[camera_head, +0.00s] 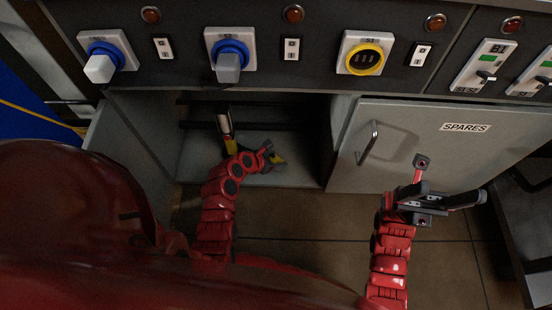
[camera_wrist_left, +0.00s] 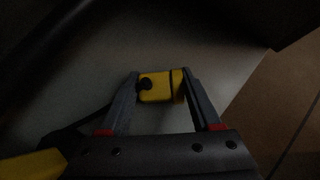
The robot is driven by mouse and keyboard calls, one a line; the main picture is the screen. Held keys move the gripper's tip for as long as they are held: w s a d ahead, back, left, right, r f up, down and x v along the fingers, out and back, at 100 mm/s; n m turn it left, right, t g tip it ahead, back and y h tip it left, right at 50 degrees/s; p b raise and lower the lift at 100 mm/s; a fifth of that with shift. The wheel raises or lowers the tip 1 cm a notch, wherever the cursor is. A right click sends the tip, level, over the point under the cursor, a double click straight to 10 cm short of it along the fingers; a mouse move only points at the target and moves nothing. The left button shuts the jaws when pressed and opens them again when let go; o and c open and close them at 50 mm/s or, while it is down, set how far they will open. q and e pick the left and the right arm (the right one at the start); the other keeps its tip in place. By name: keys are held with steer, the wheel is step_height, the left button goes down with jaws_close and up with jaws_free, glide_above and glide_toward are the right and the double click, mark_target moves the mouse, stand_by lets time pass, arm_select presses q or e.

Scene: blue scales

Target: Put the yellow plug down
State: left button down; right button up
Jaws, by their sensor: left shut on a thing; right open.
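The yellow plug (camera_wrist_left: 158,86) is between the two fingers of my left gripper (camera_wrist_left: 160,88) in the left wrist view, with a dark band near one end. In the head view, my left gripper (camera_head: 270,158) is inside the open compartment under the panel, and a small part of the yellow plug (camera_head: 279,160) shows beside it. A grey surface lies beneath the plug; I cannot tell whether they touch. My right gripper (camera_head: 447,196) is open and empty in front of the spares door.
The grey compartment floor (camera_head: 200,151) is partly bare. A yellow-and-dark object (camera_head: 229,138) stands left of my left gripper. The spares door (camera_head: 437,150) has a handle (camera_head: 369,142). Above are two blue sockets with grey plugs and an empty yellow-ringed socket (camera_head: 365,56).

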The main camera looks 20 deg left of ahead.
arm_select(q)
steer(key=shift+c, duration=0.5)
jaws_free()
